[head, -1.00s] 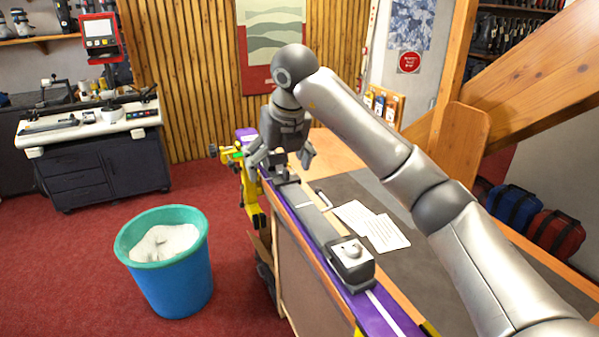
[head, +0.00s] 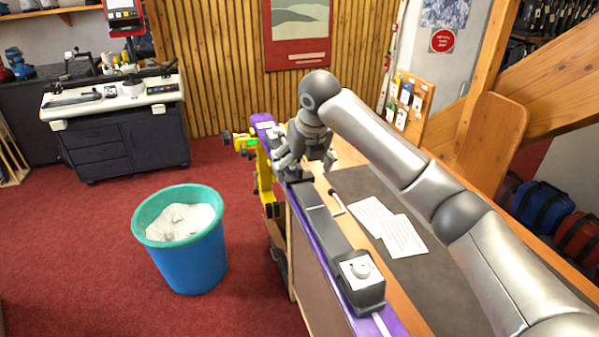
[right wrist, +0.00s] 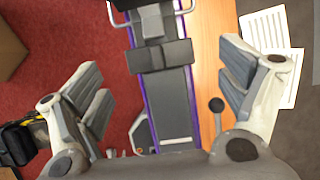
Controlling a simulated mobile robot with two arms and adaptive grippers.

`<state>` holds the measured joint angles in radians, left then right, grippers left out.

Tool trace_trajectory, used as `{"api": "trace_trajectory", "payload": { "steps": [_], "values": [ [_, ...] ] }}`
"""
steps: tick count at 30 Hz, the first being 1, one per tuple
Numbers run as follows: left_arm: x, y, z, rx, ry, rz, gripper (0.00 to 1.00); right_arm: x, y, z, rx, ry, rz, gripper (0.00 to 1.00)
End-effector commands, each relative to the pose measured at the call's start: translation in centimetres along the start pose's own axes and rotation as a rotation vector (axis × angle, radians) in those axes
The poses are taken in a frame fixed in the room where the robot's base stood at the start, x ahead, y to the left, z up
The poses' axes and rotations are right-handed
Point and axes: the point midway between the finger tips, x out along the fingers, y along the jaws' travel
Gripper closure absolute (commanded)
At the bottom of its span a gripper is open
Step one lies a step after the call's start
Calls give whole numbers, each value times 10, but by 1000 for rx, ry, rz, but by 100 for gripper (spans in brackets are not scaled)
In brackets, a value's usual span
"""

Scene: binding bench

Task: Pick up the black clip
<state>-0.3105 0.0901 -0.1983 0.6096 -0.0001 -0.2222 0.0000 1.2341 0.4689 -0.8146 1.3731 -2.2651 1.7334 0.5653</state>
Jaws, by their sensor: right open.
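A black block (right wrist: 162,56) sits on the purple-edged ski, with a metal wire loop beyond it in the right wrist view; it looks like the black clip, but I cannot be sure. In the head view a dark part (head: 301,186) shows on the ski just below my right gripper (head: 305,167). My right gripper is open, and in the right wrist view its fingers (right wrist: 160,70) stand apart on either side of the block, not touching it. My left gripper is not in view.
The ski (head: 390,325) lies along the bench's left edge, with a white-topped black unit (head: 362,275) nearer me. A black-handled tool (head: 337,202) and paper sheets (head: 403,236) lie right of it. A blue bin (head: 187,262) stands on the red floor at left.

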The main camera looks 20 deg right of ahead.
Motion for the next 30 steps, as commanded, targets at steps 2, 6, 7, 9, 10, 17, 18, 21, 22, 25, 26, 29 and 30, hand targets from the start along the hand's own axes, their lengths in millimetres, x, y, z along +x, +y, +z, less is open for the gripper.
{"api": "trace_trajectory", "payload": {
  "steps": [2, 6, 7, 9, 10, 17, 18, 21, 22, 25, 26, 29, 30],
  "values": [
    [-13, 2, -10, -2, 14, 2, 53, 6, 0, 1, -1, 6, 2, 9],
    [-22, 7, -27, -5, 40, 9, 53, 25, 0, 1, 0, 4, 2, 9],
    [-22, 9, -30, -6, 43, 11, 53, 28, 0, 1, 0, 3, 1, 9],
    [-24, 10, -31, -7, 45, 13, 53, 33, 0, 1, -2, 2, 1, 9],
    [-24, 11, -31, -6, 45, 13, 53, 35, 0, 1, -2, 1, 2, 9],
    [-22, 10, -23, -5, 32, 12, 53, 36, 0, 1, -2, 0, 1, 10],
    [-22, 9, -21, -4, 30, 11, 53, 36, 0, 1, -2, 0, 1, 15],
    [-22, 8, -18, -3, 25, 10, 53, 36, 0, 1, -2, 0, 1, 28],
    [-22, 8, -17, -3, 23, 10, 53, 36, 0, 1, -2, 0, 1, 32],
    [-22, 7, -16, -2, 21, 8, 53, 36, 0, 1, -1, 0, 1, 45],
    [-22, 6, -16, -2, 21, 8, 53, 36, 0, 1, -1, 0, 1, 49],
    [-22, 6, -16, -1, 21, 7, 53, 36, 0, 1, -1, -1, 2, 56],
    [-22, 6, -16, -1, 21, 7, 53, 36, 0, 1, -1, -1, 2, 56]
  ]
}}
